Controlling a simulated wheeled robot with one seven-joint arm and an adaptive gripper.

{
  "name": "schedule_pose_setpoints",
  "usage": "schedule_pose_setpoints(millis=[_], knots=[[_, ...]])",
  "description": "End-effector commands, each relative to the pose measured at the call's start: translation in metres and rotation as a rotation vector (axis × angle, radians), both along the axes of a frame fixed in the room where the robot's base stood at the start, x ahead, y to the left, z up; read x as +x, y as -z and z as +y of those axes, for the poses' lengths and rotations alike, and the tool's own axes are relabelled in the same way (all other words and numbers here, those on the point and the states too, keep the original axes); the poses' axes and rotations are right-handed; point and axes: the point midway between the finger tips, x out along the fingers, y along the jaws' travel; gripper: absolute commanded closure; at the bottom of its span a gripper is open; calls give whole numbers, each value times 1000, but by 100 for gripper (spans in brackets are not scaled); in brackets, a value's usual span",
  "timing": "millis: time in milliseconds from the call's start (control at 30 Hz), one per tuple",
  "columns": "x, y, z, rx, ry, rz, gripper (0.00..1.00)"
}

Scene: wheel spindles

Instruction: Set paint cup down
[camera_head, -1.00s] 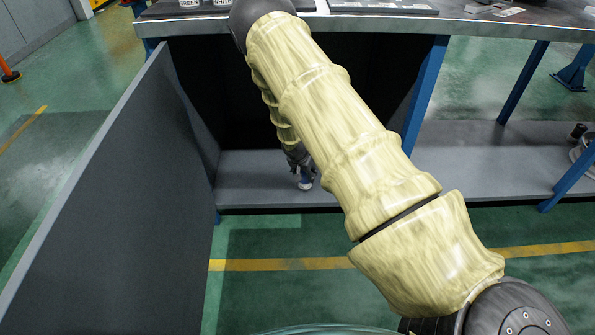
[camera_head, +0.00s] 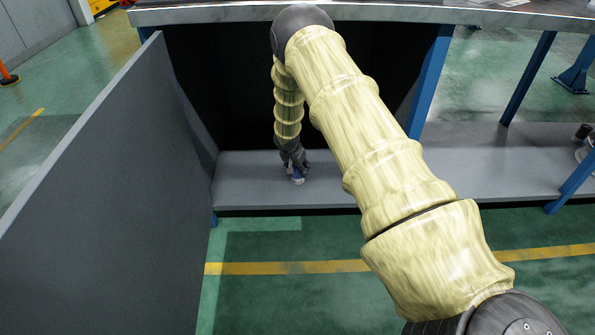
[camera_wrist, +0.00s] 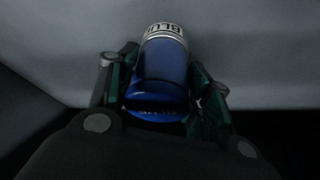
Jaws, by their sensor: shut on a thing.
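The paint cup (camera_wrist: 164,75) is blue with a pale band lettered "BLUE", seen close up in the wrist view. My gripper (camera_wrist: 165,90) has its dark green fingers on both sides of the cup and is shut on it. In the head view my gripper (camera_head: 295,168) is at the lower grey shelf (camera_head: 250,190), inside the dark cabinet space under the workbench. The cup is small there (camera_head: 298,178) and close to the shelf surface. Whether its base touches the shelf cannot be told.
A grey open door panel (camera_head: 90,190) stands to the left. The workbench top (camera_head: 400,15) is above the shelf, and a blue leg (camera_head: 428,85) stands to the right. The shelf around the cup is bare. Dark metal parts (camera_head: 583,140) lie at the far right.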

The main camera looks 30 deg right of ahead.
Motion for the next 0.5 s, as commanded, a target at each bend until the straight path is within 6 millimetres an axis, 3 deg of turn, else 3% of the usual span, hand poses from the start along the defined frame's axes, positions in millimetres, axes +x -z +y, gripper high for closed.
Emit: schedule_pose_setpoints(millis=[333, 367, 433, 500], knots=[[0, 1, 0, 0, 0, -1, 84], [0, 1, 0, 0, 0, -1, 45], [0, 1, 0, 0, 0, 0, 32], [0, 1, 0, 0, 0, 0, 29]])
